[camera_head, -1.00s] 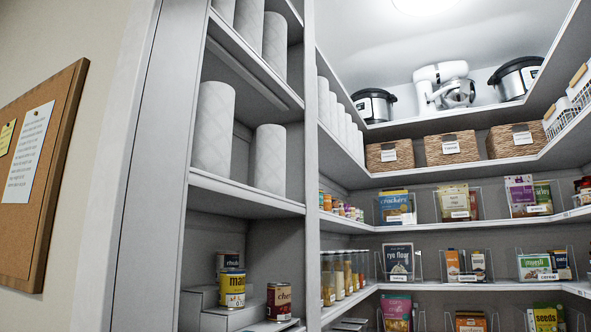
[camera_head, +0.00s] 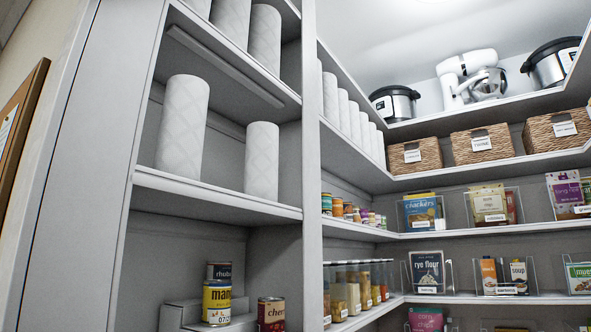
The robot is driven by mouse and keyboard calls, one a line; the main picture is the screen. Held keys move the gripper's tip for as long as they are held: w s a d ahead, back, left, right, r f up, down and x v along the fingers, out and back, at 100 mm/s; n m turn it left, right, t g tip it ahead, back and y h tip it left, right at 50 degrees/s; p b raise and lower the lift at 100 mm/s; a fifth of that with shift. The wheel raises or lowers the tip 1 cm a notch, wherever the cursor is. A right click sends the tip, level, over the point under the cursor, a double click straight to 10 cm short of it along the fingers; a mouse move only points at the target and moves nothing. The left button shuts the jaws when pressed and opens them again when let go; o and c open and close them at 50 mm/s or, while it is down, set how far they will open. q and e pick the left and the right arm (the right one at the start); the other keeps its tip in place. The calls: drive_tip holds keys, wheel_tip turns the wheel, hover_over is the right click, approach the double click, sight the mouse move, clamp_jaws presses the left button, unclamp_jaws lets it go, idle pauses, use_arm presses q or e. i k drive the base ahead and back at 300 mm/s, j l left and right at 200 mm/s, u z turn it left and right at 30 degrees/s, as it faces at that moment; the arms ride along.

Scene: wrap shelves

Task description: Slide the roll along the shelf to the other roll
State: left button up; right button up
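Two white quilted paper rolls stand upright and apart on the middle shelf (camera_head: 220,199) of the narrow unit at the left. The left roll (camera_head: 182,125) stands near the left end of that shelf. The right roll (camera_head: 262,160) stands further right, with a clear gap between the two. Neither of my grippers shows in the head view.
More white rolls (camera_head: 231,18) stand on the shelf above. Below are cans on a stepped riser (camera_head: 217,302). A vertical panel (camera_head: 312,200) divides this unit from the pantry shelves, which hold baskets (camera_head: 484,144), jars and boxes. A corkboard (camera_head: 18,135) hangs at far left.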

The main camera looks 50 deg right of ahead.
sight(261, 149)
drive_tip(key=k+l, duration=0.1)
drive_tip(key=l, duration=0.3)
drive_tip(key=k+l, duration=0.1)
drive_tip(key=l, duration=0.35)
drive_tip(key=k+l, duration=0.1)
drive_tip(key=l, duration=0.3)
